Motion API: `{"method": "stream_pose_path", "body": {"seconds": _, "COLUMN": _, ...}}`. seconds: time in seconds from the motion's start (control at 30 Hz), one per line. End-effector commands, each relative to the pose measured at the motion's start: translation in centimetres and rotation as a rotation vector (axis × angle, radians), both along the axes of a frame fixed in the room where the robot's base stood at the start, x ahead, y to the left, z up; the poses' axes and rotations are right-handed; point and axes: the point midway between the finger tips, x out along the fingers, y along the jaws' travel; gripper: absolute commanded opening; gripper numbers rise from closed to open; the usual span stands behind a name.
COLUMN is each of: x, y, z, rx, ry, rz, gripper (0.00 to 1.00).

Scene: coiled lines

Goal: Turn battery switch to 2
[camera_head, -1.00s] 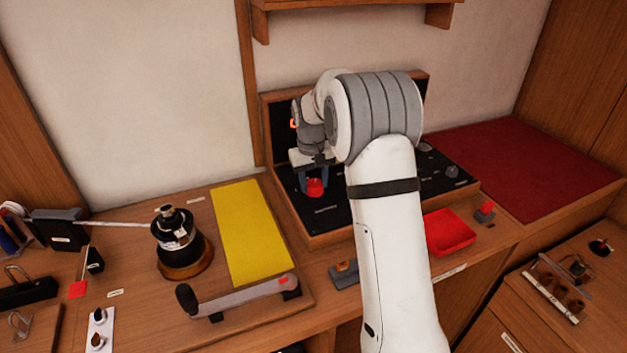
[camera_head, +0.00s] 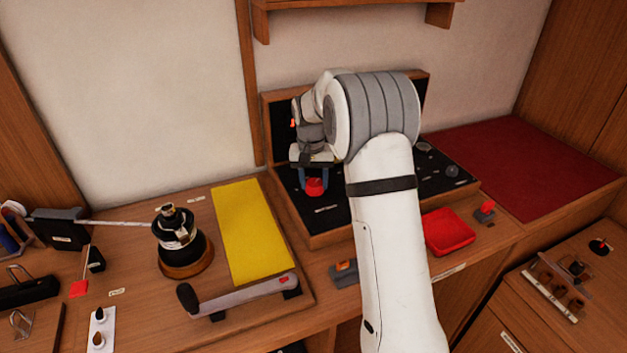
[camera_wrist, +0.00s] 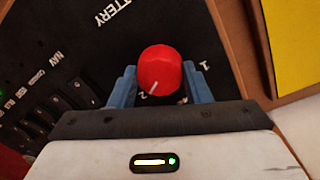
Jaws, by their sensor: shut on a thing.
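The battery switch is a red round knob (camera_wrist: 160,71) on the black panel (camera_wrist: 60,60), by the lettering "BATTERY". A white pointer line on the knob points toward the lower left in the wrist view, close to the mark "2". The mark "1" is to the right of the knob. My gripper (camera_wrist: 160,83) is shut on the knob, with one blue finger at each side. In the head view the knob (camera_head: 315,187) shows below my gripper (camera_head: 314,180). The panel's middle is hidden behind my arm.
A grey lever handle (camera_head: 240,298) lies in front of the mat. A red tray (camera_head: 449,232) is right of my arm. Small switches (camera_wrist: 60,105) line the panel.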

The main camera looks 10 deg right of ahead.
Motion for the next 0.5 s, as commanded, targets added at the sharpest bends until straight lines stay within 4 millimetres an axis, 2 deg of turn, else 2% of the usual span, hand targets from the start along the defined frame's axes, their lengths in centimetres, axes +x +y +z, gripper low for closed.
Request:
{"method": "stream_pose_path", "body": {"seconds": 0.17, "x": 0.03, "y": -0.04, "z": 0.04, "rx": 0.000, "ry": -0.001, "rz": -0.002, "gripper": 0.21}}
{"method": "stream_pose_path", "body": {"seconds": 0.2, "x": 0.03, "y": -0.04, "z": 0.04, "rx": 0.000, "ry": -0.001, "rz": -0.002, "gripper": 0.45}}
{"method": "stream_pose_path", "body": {"seconds": 0.43, "x": 0.02, "y": -0.03, "z": 0.03, "rx": 0.000, "ry": -0.001, "rz": -0.001, "gripper": 0.63}}
{"method": "stream_pose_path", "body": {"seconds": 0.5, "x": 0.01, "y": -0.02, "z": 0.02, "rx": 0.000, "ry": -0.001, "rz": -0.001, "gripper": 0.65}}
